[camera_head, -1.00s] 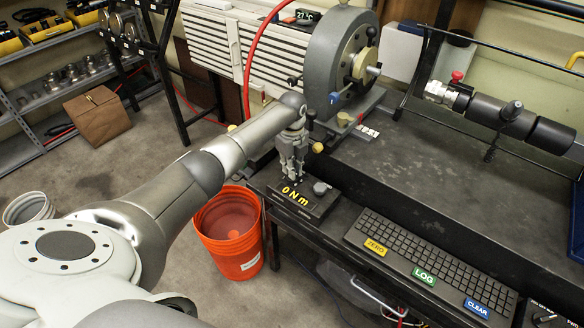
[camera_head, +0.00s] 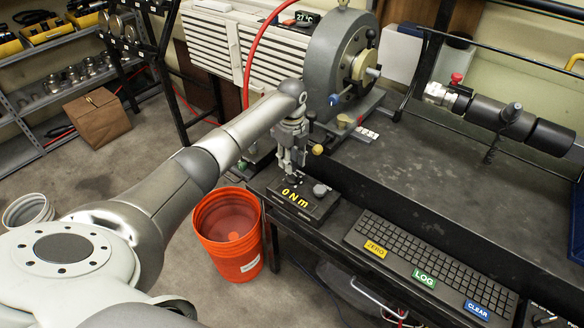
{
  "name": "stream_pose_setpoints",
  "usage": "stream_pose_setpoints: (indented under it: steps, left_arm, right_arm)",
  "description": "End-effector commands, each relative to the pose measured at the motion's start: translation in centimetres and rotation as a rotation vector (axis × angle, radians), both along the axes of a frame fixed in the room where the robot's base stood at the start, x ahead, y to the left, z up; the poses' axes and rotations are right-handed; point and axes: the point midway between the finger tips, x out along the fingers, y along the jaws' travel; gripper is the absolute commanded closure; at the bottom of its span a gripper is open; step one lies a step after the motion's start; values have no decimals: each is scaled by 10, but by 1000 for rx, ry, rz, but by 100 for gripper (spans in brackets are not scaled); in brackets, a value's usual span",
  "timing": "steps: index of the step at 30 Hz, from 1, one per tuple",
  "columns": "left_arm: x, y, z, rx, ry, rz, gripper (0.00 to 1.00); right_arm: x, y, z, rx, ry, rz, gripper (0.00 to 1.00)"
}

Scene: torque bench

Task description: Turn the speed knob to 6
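My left gripper (camera_head: 290,174) points down just behind the black torque readout box (camera_head: 305,208), which shows "0 N m" in yellow. Its fingers are small and dark here, and I cannot tell whether they are apart or hold anything. A small grey round knob (camera_head: 320,190) sits on top of the box, right of the fingers. A dark panel with a knob (camera_head: 543,319) is cut off at the bottom right corner. No speed label or number scale can be read, so I cannot tell which knob is the speed knob. My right gripper is not in view.
A keyboard (camera_head: 430,262) with ZERO, LOG and CLEAR labels lies on the bench (camera_head: 400,160). A grey machine with a wheel (camera_head: 340,70) stands behind the gripper. An orange bucket (camera_head: 228,248) stands on the floor. A dark cylindrical tool (camera_head: 525,128) is at the right.

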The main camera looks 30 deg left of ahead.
Motion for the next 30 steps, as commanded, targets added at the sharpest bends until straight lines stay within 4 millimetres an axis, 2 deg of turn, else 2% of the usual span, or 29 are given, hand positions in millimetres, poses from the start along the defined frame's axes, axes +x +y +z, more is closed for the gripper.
stream_pose_setpoints:
  steps: [1,6,12,23,29,30]
  left_arm:
    - [1,0,13,0,-5,-2,68]
    - [1,0,48,0,-5,0,68]
    - [1,0,73,-1,-3,0,68]
    - [0,0,79,0,-1,0,68]
    - [1,-8,79,3,-7,45,43]
    - [2,-13,80,4,-12,73,43]
  right_arm:
    - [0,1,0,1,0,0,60]
    - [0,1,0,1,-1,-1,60]
    - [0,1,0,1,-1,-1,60]
    - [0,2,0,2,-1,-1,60]
    - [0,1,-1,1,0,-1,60]
    - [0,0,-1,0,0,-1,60]
